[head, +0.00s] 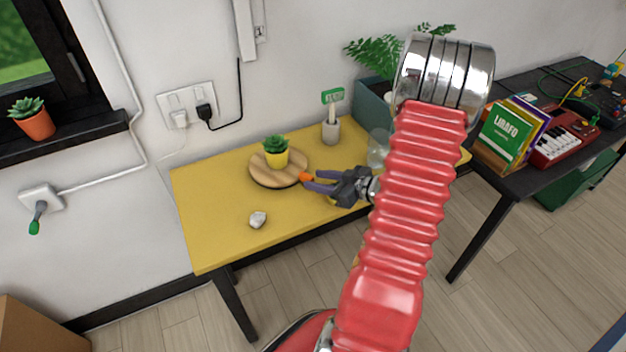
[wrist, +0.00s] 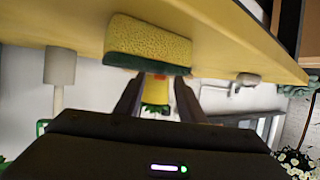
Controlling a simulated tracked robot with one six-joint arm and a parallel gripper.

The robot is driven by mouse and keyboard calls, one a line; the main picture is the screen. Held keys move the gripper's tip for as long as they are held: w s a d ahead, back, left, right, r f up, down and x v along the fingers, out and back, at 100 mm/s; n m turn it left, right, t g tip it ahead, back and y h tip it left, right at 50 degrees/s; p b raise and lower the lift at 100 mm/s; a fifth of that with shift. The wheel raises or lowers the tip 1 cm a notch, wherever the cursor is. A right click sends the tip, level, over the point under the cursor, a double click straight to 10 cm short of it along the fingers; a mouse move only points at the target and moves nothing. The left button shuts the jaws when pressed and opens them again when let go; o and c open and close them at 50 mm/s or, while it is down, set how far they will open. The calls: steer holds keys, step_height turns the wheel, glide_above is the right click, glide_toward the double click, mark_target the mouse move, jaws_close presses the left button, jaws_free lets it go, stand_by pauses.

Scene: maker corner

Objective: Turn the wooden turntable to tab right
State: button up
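The round wooden turntable (head: 262,178) lies on the yellow table, with a small yellow pot and green succulent (head: 276,153) on it. Its orange tab (head: 306,178) points to the right and slightly toward the front in the head view. My gripper (head: 308,182) comes in from the right, its two fingers apart, with the tips close to the tab. I cannot tell whether they touch it. In the upside-down wrist view, the yellow pot (wrist: 158,88) shows between my open fingers; the turntable is mostly hidden.
A yellow-green sponge (wrist: 150,45) is close to my fingers in the wrist view. A pale stone (head: 257,219) lies at the table's front. A grey cup with a green sign (head: 331,132) stands behind the turntable. A planter (head: 371,108) and a clear glass (head: 378,150) stand farther right.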

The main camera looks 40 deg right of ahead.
steer(key=shift+x, duration=1.05)
steer(key=shift+c, duration=0.5)
jaws_close()
steer(key=shift+a, duration=0.1)
